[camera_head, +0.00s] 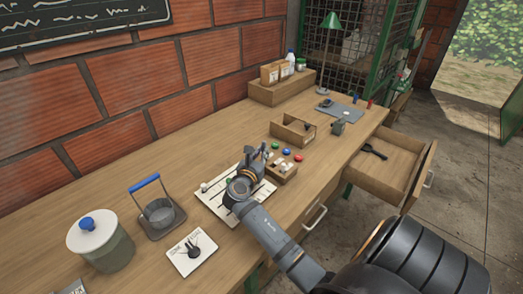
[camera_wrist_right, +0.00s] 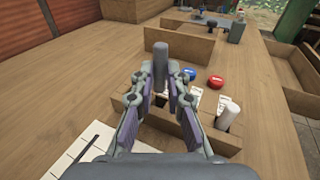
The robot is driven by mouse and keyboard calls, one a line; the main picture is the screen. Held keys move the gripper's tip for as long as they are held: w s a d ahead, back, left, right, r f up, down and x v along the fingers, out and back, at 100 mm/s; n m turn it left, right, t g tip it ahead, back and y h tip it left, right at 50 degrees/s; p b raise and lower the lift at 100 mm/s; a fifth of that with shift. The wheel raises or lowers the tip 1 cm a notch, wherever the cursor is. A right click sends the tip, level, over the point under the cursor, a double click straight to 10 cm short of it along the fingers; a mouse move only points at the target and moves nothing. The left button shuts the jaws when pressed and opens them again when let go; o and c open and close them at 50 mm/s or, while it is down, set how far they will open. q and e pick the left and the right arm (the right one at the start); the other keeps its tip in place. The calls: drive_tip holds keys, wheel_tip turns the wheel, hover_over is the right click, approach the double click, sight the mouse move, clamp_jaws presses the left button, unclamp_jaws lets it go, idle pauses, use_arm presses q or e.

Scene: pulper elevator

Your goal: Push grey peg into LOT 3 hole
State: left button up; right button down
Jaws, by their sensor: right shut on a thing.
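My right gripper (camera_head: 256,158) is above the white board, close to the small peg box. In the right wrist view the gripper (camera_wrist_right: 160,82) is shut on the grey peg (camera_wrist_right: 160,62), which stands upright between the fingers. The white board (camera_head: 212,207) with dark lines lies flat on the bench, partly hidden under my right arm; its corner shows in the right wrist view (camera_wrist_right: 82,152). A white ball-like piece sits at its left edge. I cannot read the LOT labels or make out the LOT 3 hole. My left gripper is not in view.
A small wooden box (camera_head: 288,178) holds white pegs (camera_wrist_right: 229,113). An open wooden box (camera_head: 296,127) stands farther back. A drawer (camera_head: 400,165) is open at right.

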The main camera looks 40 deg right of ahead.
drive_tip(key=shift+f+b, duration=0.6)
drive_tip(key=shift+f, duration=0.9)
drive_tip(key=c, duration=1.3)
unclamp_jaws()
wheel_tip(320, 180, up, 10)
drive_tip(key=shift+r, duration=0.1)
